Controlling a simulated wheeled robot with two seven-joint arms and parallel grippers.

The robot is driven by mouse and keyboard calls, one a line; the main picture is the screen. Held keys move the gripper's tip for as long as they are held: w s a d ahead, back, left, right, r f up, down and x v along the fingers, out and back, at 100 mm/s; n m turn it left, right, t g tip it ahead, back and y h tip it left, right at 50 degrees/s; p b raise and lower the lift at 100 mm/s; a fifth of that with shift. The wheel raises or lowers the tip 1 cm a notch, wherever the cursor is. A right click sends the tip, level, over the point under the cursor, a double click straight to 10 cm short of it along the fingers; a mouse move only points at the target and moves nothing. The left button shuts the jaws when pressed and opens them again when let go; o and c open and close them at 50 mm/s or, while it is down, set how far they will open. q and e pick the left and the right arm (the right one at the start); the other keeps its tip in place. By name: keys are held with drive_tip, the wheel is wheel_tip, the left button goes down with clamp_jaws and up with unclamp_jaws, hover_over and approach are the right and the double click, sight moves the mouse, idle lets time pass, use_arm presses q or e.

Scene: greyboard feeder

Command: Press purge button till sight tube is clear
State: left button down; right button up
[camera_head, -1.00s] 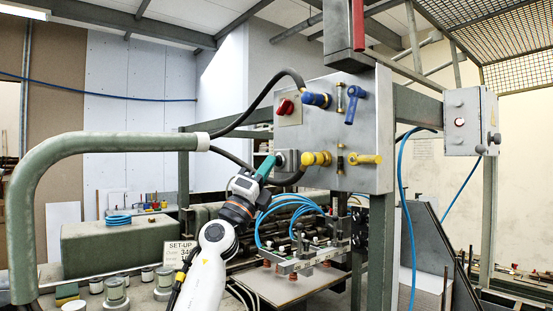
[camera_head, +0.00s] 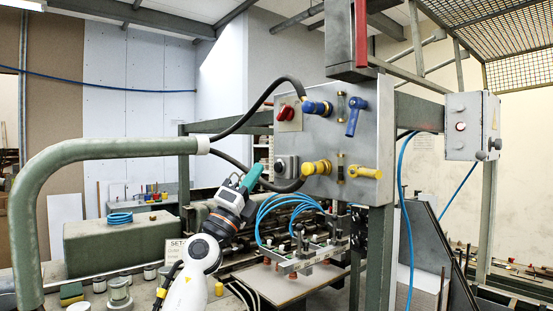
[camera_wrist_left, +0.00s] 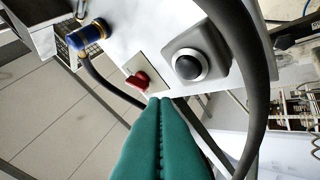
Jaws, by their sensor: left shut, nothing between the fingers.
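A black round push button (camera_head: 280,166) sits on a grey box at the lower left of the control panel (camera_head: 377,130). It also shows in the left wrist view (camera_wrist_left: 187,67) with a silver ring. My left gripper (camera_head: 258,170) has green fingers, shut and empty, a little left of the button and apart from it. In the left wrist view the shut fingertips (camera_wrist_left: 160,101) lie below the button. Two small brass-ended tubes stand on the panel, an upper one (camera_head: 341,105) and a lower one (camera_head: 340,167); they look amber-dark, but their contents are too small to tell. My right gripper is out of view.
A red knob (camera_head: 287,113) sits above the button. Blue (camera_head: 355,115) and yellow (camera_head: 363,172) valve handles stand at the panel's right. A black hose (camera_head: 232,160) loops close to the button and my fingers. A thick green pipe (camera_head: 95,150) stands at left.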

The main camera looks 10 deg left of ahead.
use_arm(q)
drive_tip(key=shift+s+a+p, duration=0.8)
drive_tip(key=shift+s+p, duration=0.15)
drive_tip(key=shift+s, duration=0.15)
